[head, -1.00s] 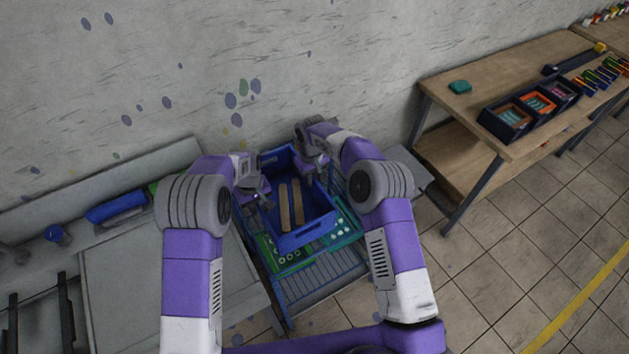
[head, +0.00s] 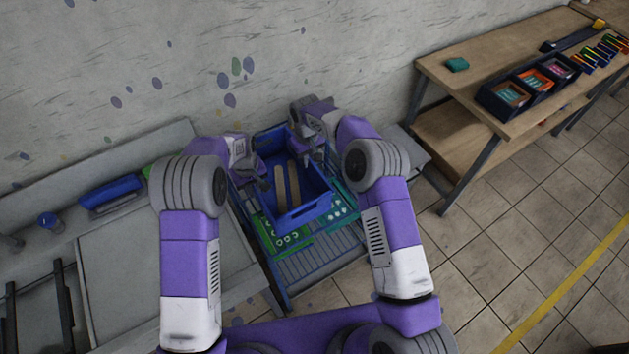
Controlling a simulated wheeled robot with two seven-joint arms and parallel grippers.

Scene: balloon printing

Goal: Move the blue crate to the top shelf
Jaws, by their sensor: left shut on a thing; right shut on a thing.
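The blue crate (head: 305,214) is between my two grippers, with two long wooden-looking pieces (head: 281,190) inside. It is over a wire shelf rack (head: 315,262) that carries green items. My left gripper (head: 262,184) is at the crate's left wall and shut on it. My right gripper (head: 312,160) is at the crate's right wall towards the back and shut on it. The fingertips are small and partly hidden. I cannot tell whether the crate's underside touches anything.
Green panels (head: 280,238) lie on the rack by the crate. A grey machine (head: 130,270) stands at the left with a blue roll (head: 110,194) on it. A wooden table (head: 530,60) with small bins (head: 507,97) stands at the right. The tiled floor (head: 520,230) is clear.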

